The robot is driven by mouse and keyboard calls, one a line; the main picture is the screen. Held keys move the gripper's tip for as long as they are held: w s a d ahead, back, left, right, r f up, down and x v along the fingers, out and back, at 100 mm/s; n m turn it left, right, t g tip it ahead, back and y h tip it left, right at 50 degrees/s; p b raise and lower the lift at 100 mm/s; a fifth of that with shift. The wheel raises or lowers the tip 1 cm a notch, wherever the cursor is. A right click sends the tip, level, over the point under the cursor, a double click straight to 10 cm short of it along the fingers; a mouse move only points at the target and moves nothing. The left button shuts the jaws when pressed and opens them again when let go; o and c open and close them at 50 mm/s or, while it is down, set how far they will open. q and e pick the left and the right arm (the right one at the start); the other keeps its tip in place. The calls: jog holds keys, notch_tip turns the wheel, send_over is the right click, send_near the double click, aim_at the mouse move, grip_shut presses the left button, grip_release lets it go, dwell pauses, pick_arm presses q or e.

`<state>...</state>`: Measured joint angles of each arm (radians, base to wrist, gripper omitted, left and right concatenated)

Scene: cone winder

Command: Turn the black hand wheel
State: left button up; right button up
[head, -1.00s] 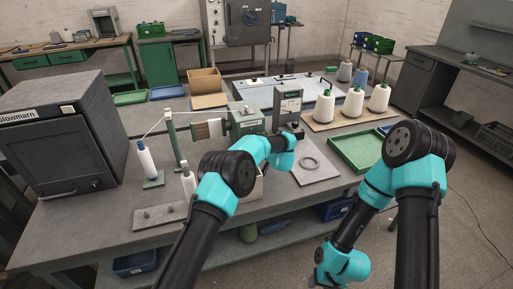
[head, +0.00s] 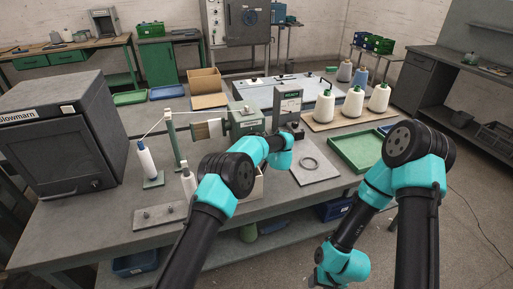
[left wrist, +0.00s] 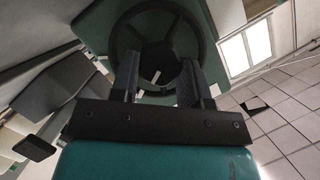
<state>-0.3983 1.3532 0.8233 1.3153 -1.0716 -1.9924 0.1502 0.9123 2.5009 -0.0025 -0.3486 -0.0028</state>
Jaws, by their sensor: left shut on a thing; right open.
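The black hand wheel (left wrist: 150,9) shows in the left wrist view on a green machine body, just beyond my left gripper (left wrist: 160,78). The two fingers stand on either side of a dark part near the wheel's middle and are shut on it. The contact itself is dark and partly hidden. In the head view, my left arm's wrist covers the wheel and the left fingertips, in front of the green winder (head: 246,118). My right gripper (head: 318,279) hangs low at the bottom edge, open and away from the table.
A grey box with a small display (head: 289,98) stands beside the winder. A dark oven-like cabinet (head: 62,135) stands at the left.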

pick_arm(q)
jog(key=shift+r+n+h, duration=0.1)
jog(key=shift+n+h, duration=0.2)
jog(key=shift+n, duration=0.1)
jog(key=shift+a+n+h, duration=0.1)
jog(key=shift+n+h, duration=0.3)
jog(key=shift+n, duration=0.2)
jog(key=shift+a+n+h, duration=0.15)
jog(key=shift+n+h, duration=0.85)
jog(key=shift+n, duration=0.4)
jog(key=shift+r, duration=0.1)
jog(key=o, duration=0.9)
jog(key=shift+s, duration=0.15)
jog(key=v, duration=1.7)
jog(key=shift+s, duration=0.2)
